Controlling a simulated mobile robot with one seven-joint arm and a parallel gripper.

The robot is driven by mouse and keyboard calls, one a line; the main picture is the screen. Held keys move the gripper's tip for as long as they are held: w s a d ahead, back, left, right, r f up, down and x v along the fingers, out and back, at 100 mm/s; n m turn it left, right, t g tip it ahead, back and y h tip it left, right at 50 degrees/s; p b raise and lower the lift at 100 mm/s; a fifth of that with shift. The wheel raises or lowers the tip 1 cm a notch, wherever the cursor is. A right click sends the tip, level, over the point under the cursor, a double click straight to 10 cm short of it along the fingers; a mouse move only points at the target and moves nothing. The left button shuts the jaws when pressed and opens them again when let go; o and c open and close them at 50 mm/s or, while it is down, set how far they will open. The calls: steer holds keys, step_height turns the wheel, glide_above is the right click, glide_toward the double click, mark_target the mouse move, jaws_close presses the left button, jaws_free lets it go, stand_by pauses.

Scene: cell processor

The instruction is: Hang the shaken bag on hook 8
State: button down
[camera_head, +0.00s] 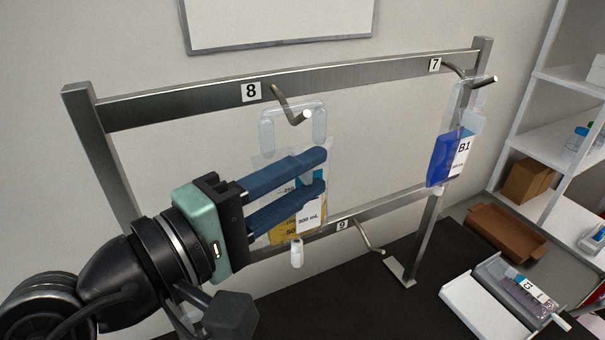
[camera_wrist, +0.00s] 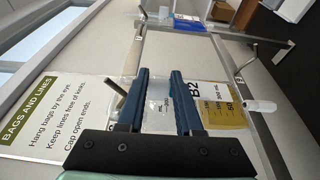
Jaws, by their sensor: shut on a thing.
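A clear bag with yellow liquid (camera_head: 285,235), marked B2 in the wrist view (camera_wrist: 222,112), hangs upright in my gripper (camera_head: 322,170). The two blue fingers are shut on the bag's upper part; they also show in the wrist view (camera_wrist: 161,74). The bag's clear top loop (camera_head: 266,130) is level with the tip of hook 8 (camera_head: 290,103), beside the "8" label (camera_head: 251,92). The loop and hook overlap in the head view; I cannot tell whether the hook passes through the eye. A white port (camera_head: 297,254) hangs at the bag's bottom.
Hook 7 (camera_head: 470,76) holds a blue bag marked B1 (camera_head: 444,160) at the right. Hook 9 (camera_head: 367,238) is empty on the lower rail. A sign (camera_wrist: 50,118) is on the wall.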

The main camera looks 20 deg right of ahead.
steer(key=shift+f, duration=0.2)
jaws_free()
stand_by(0.6)
steer(key=p+v, duration=0.1)
steer(key=v, duration=0.6)
stand_by(0.5)
stand_by(0.9)
